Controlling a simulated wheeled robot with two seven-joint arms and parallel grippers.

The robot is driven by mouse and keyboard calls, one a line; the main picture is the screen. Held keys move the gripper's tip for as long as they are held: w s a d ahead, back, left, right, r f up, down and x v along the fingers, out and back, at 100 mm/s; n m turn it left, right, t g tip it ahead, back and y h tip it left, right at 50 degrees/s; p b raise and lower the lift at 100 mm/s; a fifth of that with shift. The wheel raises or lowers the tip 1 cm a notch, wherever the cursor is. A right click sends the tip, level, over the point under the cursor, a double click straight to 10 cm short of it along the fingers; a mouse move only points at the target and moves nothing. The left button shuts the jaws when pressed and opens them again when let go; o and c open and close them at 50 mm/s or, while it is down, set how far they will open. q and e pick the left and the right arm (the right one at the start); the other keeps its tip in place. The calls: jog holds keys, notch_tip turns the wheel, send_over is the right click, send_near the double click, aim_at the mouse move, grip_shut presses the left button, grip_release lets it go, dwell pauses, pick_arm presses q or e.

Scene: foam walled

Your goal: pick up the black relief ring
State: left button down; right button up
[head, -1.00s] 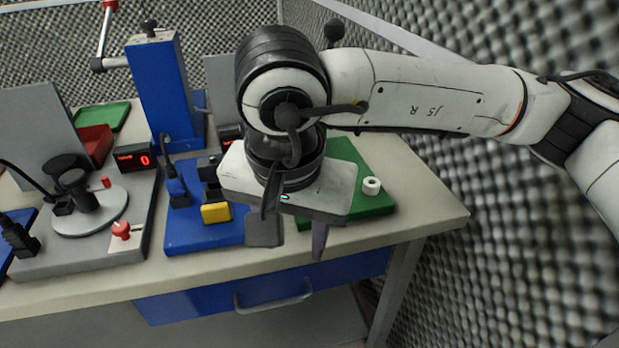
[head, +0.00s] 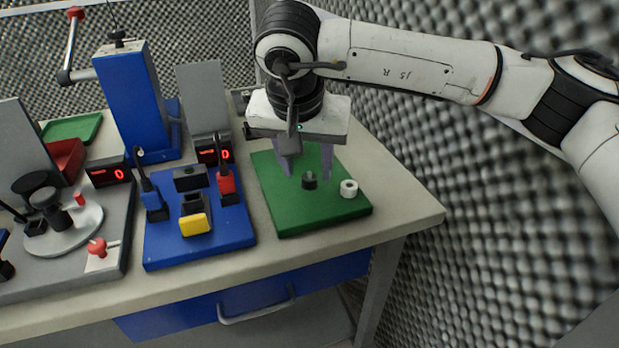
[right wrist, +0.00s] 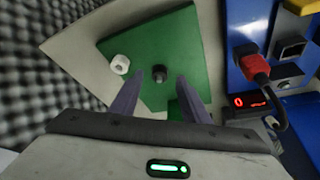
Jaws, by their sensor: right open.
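The black relief ring (head: 310,181) is a small dark cylinder on the green mat (head: 280,212). In the right wrist view the black ring (right wrist: 159,75) lies ahead of the fingertips, near the middle between them. My right gripper (head: 308,176) is open and empty. Its two purple-grey fingers point down at the mat, just behind the ring in the head view. In the right wrist view the right gripper (right wrist: 171,75) shows its two fingers apart with nothing between them. My left gripper is not in view.
A white ring (head: 349,188) stands on the mat's right edge, close to the black one. A blue board (head: 220,238) with red and blue plugs and a yellow block is to the left. A grey fixture with a round plate is farther left. The foam wall (head: 510,220) is right.

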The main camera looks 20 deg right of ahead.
aim_at(309, 179)
jog(key=x, duration=0.3)
jog(key=shift+w+d, duration=0.1)
jog(key=shift+w, duration=0.05)
jog(key=shift+c, duration=0.2)
grip_shut()
jog(key=shift+r, duration=0.15)
jog(key=shift+r, duration=0.25)
notch_tip(309, 179, up, 3)
jog(key=s+a+b, duration=0.1)
jog(key=s+a, duration=0.3)
jog(key=s, duration=0.4)
jog(key=s+a, duration=0.4)
jog(key=s, duration=0.4)
jog(key=shift+a+f+b, duration=0.15)
jog(key=shift+a+b, duration=0.15)
jog(key=shift+b, duration=0.05)
